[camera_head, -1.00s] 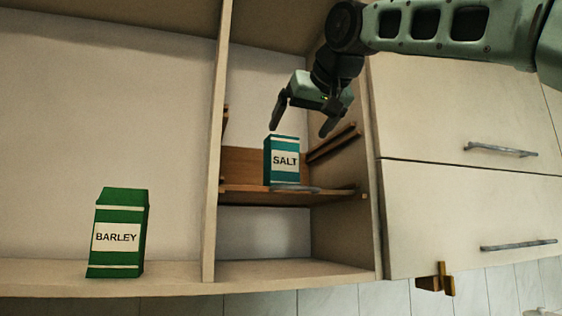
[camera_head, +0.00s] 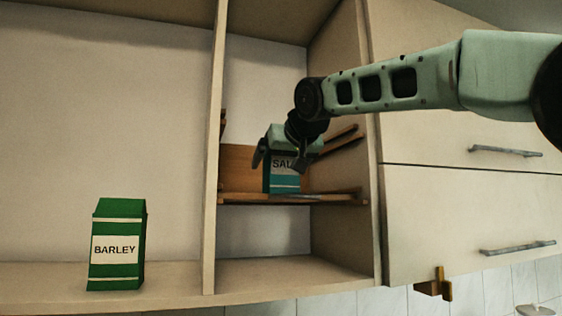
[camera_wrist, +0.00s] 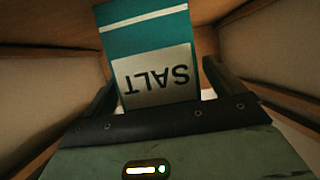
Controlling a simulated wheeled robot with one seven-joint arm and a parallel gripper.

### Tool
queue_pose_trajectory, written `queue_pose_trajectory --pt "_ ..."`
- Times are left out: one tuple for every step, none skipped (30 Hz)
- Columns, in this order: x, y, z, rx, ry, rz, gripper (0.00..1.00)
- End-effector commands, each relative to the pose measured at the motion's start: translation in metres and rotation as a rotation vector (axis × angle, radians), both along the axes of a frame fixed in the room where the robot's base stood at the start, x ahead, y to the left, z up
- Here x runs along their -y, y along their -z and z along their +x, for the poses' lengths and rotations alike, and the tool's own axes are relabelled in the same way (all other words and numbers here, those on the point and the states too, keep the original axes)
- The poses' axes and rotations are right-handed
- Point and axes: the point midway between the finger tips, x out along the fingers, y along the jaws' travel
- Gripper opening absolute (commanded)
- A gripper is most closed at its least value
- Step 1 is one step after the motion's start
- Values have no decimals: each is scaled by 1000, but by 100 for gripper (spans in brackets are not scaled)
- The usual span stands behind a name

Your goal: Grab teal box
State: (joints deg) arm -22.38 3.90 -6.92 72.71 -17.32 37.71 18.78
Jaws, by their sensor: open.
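The teal box (camera_head: 283,183) with a white SALT label stands upright on a small wooden shelf (camera_head: 330,199) in the right cabinet compartment. My gripper (camera_head: 279,164) is lowered over the box from above and in front, hiding its top. In the wrist view the teal box (camera_wrist: 150,50) appears upside down, between my gripper's two fingers (camera_wrist: 160,90). The jaws are open, one finger on each side of the box. I cannot tell whether either finger touches it.
A green BARLEY box (camera_head: 117,245) stands on the left cabinet floor. A vertical divider (camera_head: 213,150) separates the compartments. Wooden strips (camera_head: 340,140) run along the right side wall close to my gripper. Closed cabinet doors (camera_head: 470,215) with metal handles are on the right.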

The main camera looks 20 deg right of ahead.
Motion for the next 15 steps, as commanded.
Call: queue_pose_trajectory --pt "0 0 0 1 0 0 94" --pt "0 0 0 1 0 0 94" --pt "0 0 0 1 0 0 94" --pt "0 0 0 1 0 0 94" --pt "0 0 0 1 0 0 94" --pt "0 0 0 1 0 0 85" --pt "0 0 0 1 0 0 77" --pt "0 0 0 1 0 0 69" --pt "0 0 0 1 0 0 57" --pt "0 0 0 1 0 0 49" --pt "0 0 0 1 0 0 41" --pt "0 0 0 1 0 0 34" --pt "0 -1 -1 3 0 0 34" --pt "0 -1 -1 3 0 0 34" --pt "0 -1 -1 3 0 0 34"
